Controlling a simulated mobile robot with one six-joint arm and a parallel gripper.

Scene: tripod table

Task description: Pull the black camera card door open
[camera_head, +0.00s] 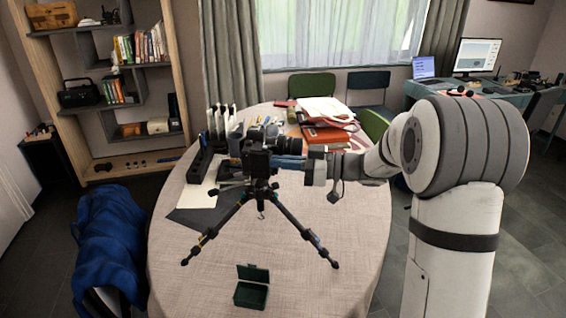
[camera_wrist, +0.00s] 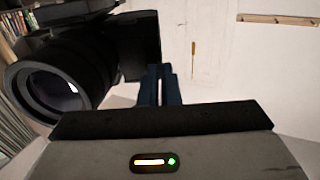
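The black camera (camera_head: 257,160) sits on a tripod (camera_head: 262,200) on the round table. In the wrist view the camera body (camera_wrist: 138,42) is at upper left, with its large lens (camera_wrist: 62,85) facing me to the left. My gripper (camera_head: 285,161) reaches in from the right at camera height. In the wrist view its blue fingers (camera_wrist: 166,82) are close together, with a narrow gap, beside the right edge of the body. I cannot tell whether they touch it or have a thin edge between them. I cannot make out the card door.
The cloth-covered table (camera_head: 345,230) carries a small open dark green box (camera_head: 251,293) in front of the tripod. A black organiser (camera_head: 203,155) is left of the camera. Red folders and papers (camera_head: 325,125) lie behind. The table's right front is clear.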

